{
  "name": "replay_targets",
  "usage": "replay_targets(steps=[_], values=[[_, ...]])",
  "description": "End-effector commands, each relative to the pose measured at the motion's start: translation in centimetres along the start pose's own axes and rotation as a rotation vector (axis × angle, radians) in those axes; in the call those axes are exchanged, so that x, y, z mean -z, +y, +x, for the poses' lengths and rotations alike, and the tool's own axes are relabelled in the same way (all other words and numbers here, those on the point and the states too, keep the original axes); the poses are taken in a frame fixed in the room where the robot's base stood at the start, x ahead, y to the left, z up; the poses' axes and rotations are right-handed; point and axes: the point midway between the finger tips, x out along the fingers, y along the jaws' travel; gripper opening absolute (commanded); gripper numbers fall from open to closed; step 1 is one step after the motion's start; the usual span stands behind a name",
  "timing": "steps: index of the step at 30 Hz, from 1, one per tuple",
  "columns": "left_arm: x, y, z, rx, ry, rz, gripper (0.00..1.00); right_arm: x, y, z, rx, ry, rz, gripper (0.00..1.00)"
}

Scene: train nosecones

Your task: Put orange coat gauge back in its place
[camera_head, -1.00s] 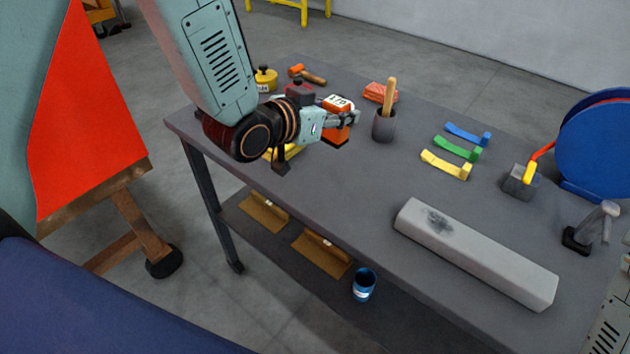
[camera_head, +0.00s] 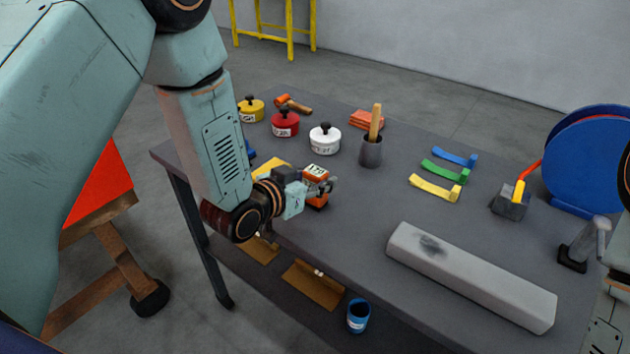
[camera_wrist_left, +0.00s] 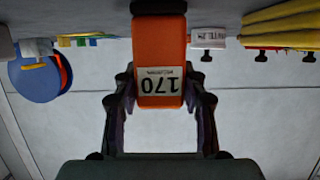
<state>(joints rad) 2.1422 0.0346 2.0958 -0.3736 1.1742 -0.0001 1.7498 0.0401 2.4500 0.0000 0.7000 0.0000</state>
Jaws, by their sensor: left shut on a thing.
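The orange coat gauge (camera_head: 316,187) has a white display reading 170. My left gripper (camera_head: 322,188) is shut on it, over the near left part of the table. The left wrist view shows the gauge (camera_wrist_left: 160,52) between the two fingers of my left gripper (camera_wrist_left: 160,105), its dark end at the top edge of the picture. I cannot tell whether the gauge touches the table. No marked place for the gauge can be made out. My right gripper is not in view.
The dark grey table (camera_head: 350,225) is bare right of the gauge. Behind stand a white pot (camera_head: 325,138), a red pot (camera_head: 285,123), a yellow pot (camera_head: 251,110) and a grey cup (camera_head: 371,153) with a wooden handle. A yellow thing (camera_head: 272,166) lies close behind my gripper. A long grey block (camera_head: 470,275) lies right.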

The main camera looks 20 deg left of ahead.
Motion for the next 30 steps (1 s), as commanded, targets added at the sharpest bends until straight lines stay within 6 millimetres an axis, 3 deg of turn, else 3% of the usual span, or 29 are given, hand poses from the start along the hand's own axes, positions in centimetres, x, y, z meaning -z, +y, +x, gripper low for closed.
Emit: replay_targets(steps=[13, 14, 21, 30], values=[[-0.52, -0.07, 0.20, 0.001, 0.002, 0.000, 0.05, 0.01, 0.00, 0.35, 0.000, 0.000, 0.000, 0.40], [-0.49, -0.06, 0.17, 0.001, 0.001, 0.000, 0.45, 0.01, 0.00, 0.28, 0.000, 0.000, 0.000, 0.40], [-0.43, -0.06, 0.15, 0.001, 0.001, 0.000, 0.65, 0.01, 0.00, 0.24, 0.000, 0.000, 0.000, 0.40], [-0.35, -0.06, 0.13, 0.001, 0.001, 0.000, 0.65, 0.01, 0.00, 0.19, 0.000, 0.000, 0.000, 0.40]])
